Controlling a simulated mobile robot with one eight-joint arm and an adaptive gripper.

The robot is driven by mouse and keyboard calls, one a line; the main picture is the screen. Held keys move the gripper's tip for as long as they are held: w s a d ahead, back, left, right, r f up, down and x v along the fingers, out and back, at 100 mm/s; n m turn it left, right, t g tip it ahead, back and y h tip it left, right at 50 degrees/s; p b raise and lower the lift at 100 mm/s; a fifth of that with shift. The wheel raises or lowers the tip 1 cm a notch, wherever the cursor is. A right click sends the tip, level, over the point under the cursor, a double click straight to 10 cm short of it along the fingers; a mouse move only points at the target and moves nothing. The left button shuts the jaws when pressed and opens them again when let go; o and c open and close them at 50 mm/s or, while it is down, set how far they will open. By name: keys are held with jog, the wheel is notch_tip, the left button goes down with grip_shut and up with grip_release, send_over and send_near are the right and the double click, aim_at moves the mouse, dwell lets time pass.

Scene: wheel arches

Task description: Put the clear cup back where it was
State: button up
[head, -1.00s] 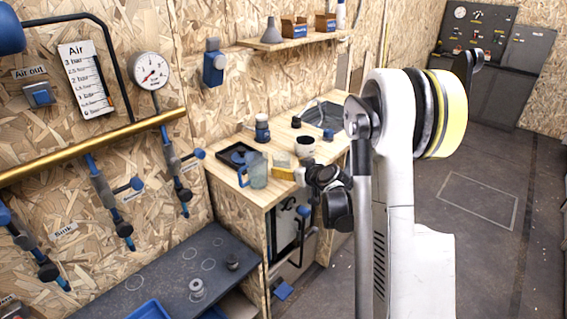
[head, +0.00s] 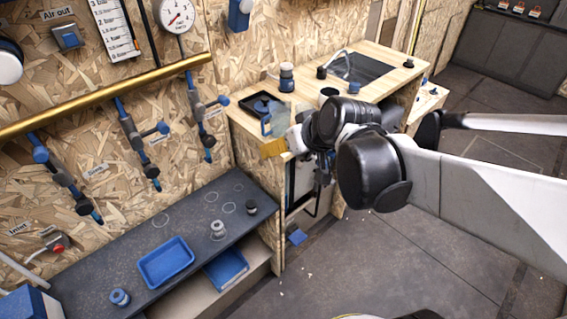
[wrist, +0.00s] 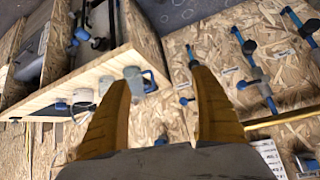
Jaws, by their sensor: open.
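The clear cup (head: 274,121) has a blue handle and stands upright on the wooden counter (head: 300,85), near its front left corner and beside a black tray (head: 262,104). In the wrist view the cup (wrist: 138,76) shows just past the tip of the left finger. My gripper (wrist: 161,78) is open, its two yellow fingers spread wide with nothing held between them. In the head view one yellow finger (head: 272,147) shows at the counter's front edge, just below the cup. The rest of my gripper is hidden behind my wrist.
A dark lower bench (head: 120,245) bears white circle outlines, a grey part (head: 217,229), a black part (head: 251,207) and a blue tray (head: 165,262). Valves (head: 135,143) project from the left wall.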

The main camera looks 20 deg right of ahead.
jog(key=s+a+g+h, duration=0.1)
jog(key=s+a, duration=0.1)
jog(key=s, duration=1)
jog(key=shift+s+a+f+m+g, duration=0.35)
jog(key=shift+m+g, duration=0.05)
